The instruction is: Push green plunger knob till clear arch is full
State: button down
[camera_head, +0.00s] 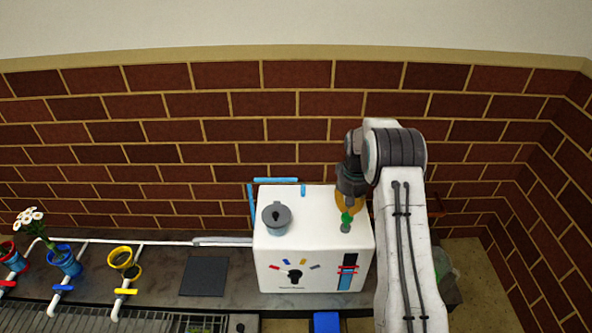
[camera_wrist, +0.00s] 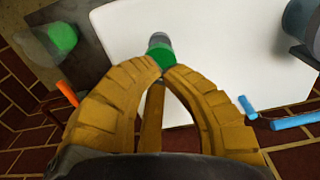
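The white machine (camera_head: 315,277) stands on the counter against the brick wall. Its green plunger knob (camera_head: 347,216) is at the right of its top. My gripper (camera_head: 348,204) reaches down over the knob from above. In the wrist view, my yellow fingers (camera_wrist: 162,68) close in to a narrow gap with the green knob (camera_wrist: 163,55) between their tips. A grey cylinder (camera_wrist: 158,39) shows just past the knob. Blue pieces of the arch tube (camera_head: 275,180) show at the back left of the machine; clear parts are hard to make out.
A grey lidded pot (camera_head: 277,218) sits on the machine's top left. A dial (camera_head: 295,275) and a blue-black gauge (camera_head: 348,273) are on its front.

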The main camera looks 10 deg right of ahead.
jog(key=shift+r, duration=0.1)
notch_tip(320, 180, up, 9)
jog(key=p, duration=0.6)
jog(key=shift+p, duration=0.4)
jog(key=s+a+r+t+p, duration=0.15)
jog(key=s+r+p, duration=0.25)
jog(key=r, duration=0.6)
jog(key=s+a+r+n+p, duration=0.1)
jog(key=s+a+r+p, duration=0.3)
jog(key=r, duration=0.7)
jog(key=s+a+r+p, duration=0.2)
jog(key=s+r+p, duration=0.3)
jog(key=r, duration=0.5)
jog(key=s+a+r+t+p, duration=0.1)
jog(key=s+r+p, duration=0.4)
jog(key=s, duration=0.5)
jog(key=s+a+r+n+t+p, duration=0.1)
jog(key=s+a+r+p, duration=0.2)
jog(key=s+r+p, duration=0.3)
jog(key=shift+s+r, duration=1.35)
jog(key=shift+s, duration=0.7)
